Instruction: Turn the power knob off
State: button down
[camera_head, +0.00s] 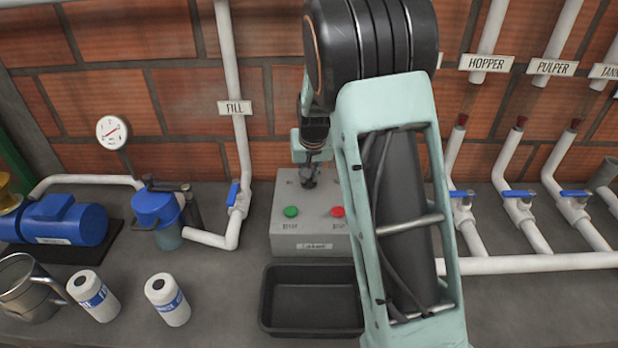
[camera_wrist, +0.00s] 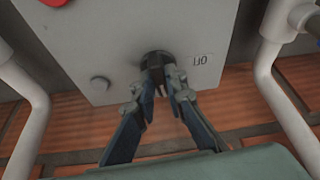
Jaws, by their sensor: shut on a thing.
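The power knob (camera_wrist: 156,64) is a dark round knob on the light grey control box (camera_wrist: 115,45). In the wrist view a label (camera_wrist: 201,59) on the box beside the knob reads "OFF", seen upside down. My gripper (camera_wrist: 162,85) is shut on the knob, with a fingertip on each side of it. In the head view the grey box (camera_head: 293,237) carries a green button (camera_head: 291,212) and a red button (camera_head: 338,211). My gripper (camera_head: 308,180) reaches down onto the top left of the box there, and it mostly hides the knob.
A black tray (camera_head: 312,328) lies in front of the box. White pipes with blue valve handles (camera_head: 461,194) stand to the right, and a FILL pipe (camera_head: 231,110) to the left. A blue motor (camera_head: 60,222) and two white bottles (camera_head: 168,301) are at the left.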

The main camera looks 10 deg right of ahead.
jog(key=n+b, duration=0.1)
jog(key=n+y+b, duration=0.1)
jog(key=n+b, duration=0.1)
jog(key=n, duration=0.1)
jog(key=shift+d+f+y+b, duration=0.15)
jog(key=shift+d+y+b, duration=0.1)
jog(key=shift+y+b, duration=0.15)
jog(key=n, duration=0.2)
jog(key=n+g+y+b, duration=0.1)
jog(key=n, duration=0.1)
jog(key=shift+w+n+y, duration=0.1)
jog(key=shift+n+y, duration=0.2)
jog(key=shift+n, duration=0.1)
jog(key=n, duration=0.1)
jog(key=n+g, duration=0.1)
jog(key=n, duration=0.1)
jog(key=n+y+p, duration=0.1)
jog(key=shift+w+d+r, duration=0.1)
jog(key=shift+r, duration=0.15)
jog(key=shift+n+g+p, duration=0.6)
jog(key=shift+n+g, duration=0.2)
jog(key=shift+n, duration=1)
jog(key=shift+f, duration=0.1)
jog(key=c, duration=2)
grip_release()
jog(key=shift+o, duration=0.2)
jog(key=w+v, duration=0.1)
jog(key=v, duration=1.1)
jog(key=shift+s+d, duration=0.2)
jog(key=shift+s, duration=0.2)
